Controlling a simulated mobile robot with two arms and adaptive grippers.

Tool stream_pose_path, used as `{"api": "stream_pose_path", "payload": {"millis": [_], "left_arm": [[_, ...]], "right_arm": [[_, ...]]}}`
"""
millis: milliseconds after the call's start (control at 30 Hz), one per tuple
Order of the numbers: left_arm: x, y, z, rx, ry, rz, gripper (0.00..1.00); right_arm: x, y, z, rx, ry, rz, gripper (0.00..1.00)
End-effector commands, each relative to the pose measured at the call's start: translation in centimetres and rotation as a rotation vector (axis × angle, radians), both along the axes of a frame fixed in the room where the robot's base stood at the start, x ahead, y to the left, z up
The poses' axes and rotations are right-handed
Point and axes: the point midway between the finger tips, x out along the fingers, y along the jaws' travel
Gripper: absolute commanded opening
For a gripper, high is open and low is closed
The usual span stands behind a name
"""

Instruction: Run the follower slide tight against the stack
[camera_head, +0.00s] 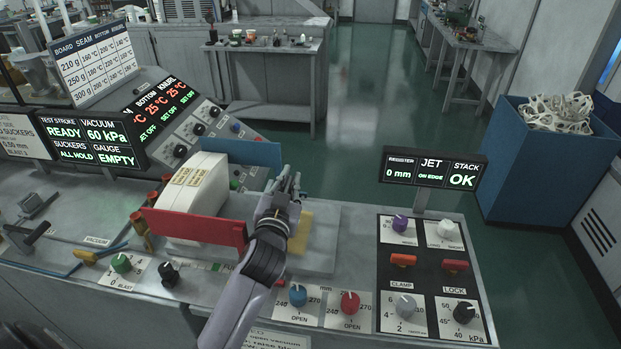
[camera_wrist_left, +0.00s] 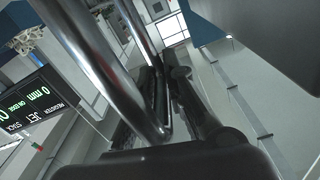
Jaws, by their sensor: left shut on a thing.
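The stack (camera_head: 197,190) looks like a pale, round-topped block with printed labels, standing between a red side plate (camera_head: 195,227) in front and a blue side plate (camera_head: 240,152) behind. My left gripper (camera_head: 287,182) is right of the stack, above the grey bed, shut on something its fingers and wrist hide. I cannot make out the follower slide clearly; a yellow piece (camera_head: 301,232) shows just right of my wrist. In the left wrist view, dark fingers (camera_wrist_left: 160,95) and shiny rods fill the middle, and the held part is not clear. My right gripper is not in view.
A small display (camera_head: 434,169) reads register 0 mm, jet on edge, stack OK. Below it is a panel of knobs and red switches (camera_head: 403,260). Blue and red knobs (camera_head: 298,294) sit at the front edge. A blue bin (camera_head: 530,165) of pale scrap stands right.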

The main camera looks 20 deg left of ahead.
Motion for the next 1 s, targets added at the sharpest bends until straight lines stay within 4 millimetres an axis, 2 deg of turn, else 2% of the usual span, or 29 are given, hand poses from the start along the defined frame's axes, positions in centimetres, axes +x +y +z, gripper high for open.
{"api": "stream_pose_path", "payload": {"millis": [267,300,567,867,1000], "left_arm": [[0.0,0.1,0.1,0.003,-0.002,0.002,0.0],[0.0,0.1,0.1,0.003,-0.002,0.002,0.13],[0.0,0.1,0.1,0.001,-0.002,0.001,0.31],[0.0,0.0,0.1,0.0,-0.002,0.0,0.32],[0.0,0.0,1.4,-0.001,-0.007,0.0,0.32]], "right_arm": [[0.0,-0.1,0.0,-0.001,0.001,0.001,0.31],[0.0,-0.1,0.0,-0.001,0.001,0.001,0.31],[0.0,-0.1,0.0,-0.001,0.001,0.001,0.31],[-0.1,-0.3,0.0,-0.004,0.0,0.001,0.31],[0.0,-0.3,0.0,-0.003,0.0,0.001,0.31]]}}
